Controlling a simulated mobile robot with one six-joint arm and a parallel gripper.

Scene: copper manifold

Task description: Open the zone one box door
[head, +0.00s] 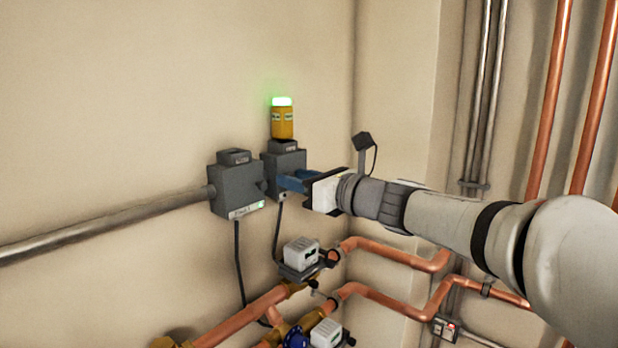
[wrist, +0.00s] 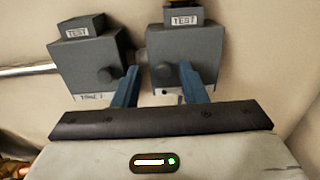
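The zone one box (head: 233,188) is a grey wall box at the end of a conduit, its door closed. My gripper (head: 287,183) is at this second box. Contact cannot be told.
A yellow canister (head: 283,122) with a glowing green top stands on the second box. Copper pipes (head: 395,254) and white-topped valve units (head: 300,253) lie below. The wall left of the boxes is clear above the conduit (head: 110,225).

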